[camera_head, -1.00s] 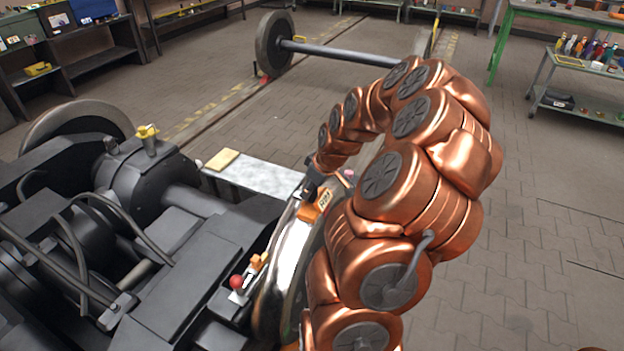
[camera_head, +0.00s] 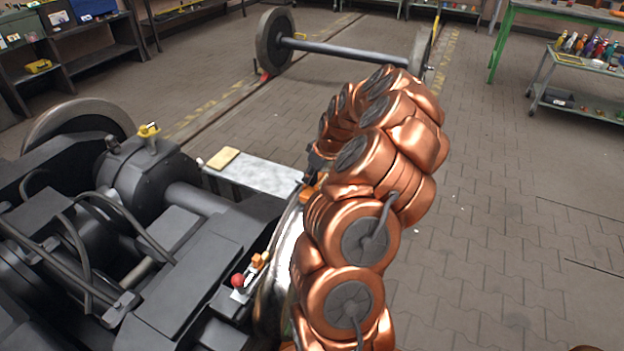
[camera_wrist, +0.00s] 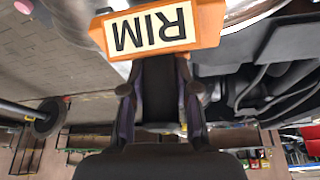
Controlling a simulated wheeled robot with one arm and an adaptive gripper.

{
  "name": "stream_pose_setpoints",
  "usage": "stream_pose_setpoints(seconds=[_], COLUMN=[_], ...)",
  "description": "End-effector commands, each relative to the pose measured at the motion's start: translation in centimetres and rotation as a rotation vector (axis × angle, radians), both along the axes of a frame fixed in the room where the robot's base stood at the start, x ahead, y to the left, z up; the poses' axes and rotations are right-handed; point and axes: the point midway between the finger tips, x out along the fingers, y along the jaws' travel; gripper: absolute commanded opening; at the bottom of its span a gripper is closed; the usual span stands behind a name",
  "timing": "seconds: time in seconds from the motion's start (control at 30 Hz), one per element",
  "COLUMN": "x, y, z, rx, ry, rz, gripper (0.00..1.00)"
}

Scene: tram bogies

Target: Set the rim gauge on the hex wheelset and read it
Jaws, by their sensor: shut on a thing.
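My gripper (camera_wrist: 160,75) is shut on the orange rim gauge (camera_wrist: 205,22), whose white label reads RIM and appears upside down in the wrist view. In the head view only a small orange part of the gauge (camera_head: 308,194) shows; my copper arm hides the rest. The gauge is at the upper edge of a shiny wheel (camera_head: 283,250) on the near bogie. I cannot tell whether it touches the rim. No hex mark is visible on this wheel, and no reading is legible.
The dark bogie frame (camera_head: 190,285) fills the lower left, with a red-knobbed lever (camera_head: 238,282) beside the wheel. A pale bench (camera_head: 255,178) stands behind the wheel. A loose wheelset (camera_head: 350,49) stands on the far floor.

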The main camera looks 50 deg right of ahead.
Motion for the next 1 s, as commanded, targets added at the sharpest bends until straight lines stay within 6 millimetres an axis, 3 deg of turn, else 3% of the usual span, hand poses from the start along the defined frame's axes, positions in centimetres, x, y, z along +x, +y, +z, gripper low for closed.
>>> stream_pose_setpoints(seconds=[0.2, 0.67, 0.7, 0.93, 1.0], x=[-0.1, 0.0, 0.0, 0.0, 0.0], y=[0.2, 0.1, 0.1, 0.1, 0.1], z=[-2.3, -3.0, -3.0, -2.9, -2.9], rx=[0.003, 0.001, 0.001, 0.001, 0.001], ry=[0.000, -0.001, -0.001, 0.000, 0.000], rz=[0.001, 0.000, 0.000, 0.000, 0.000], gripper=[0.00, 0.00, 0.31, 0.55, 0.55])
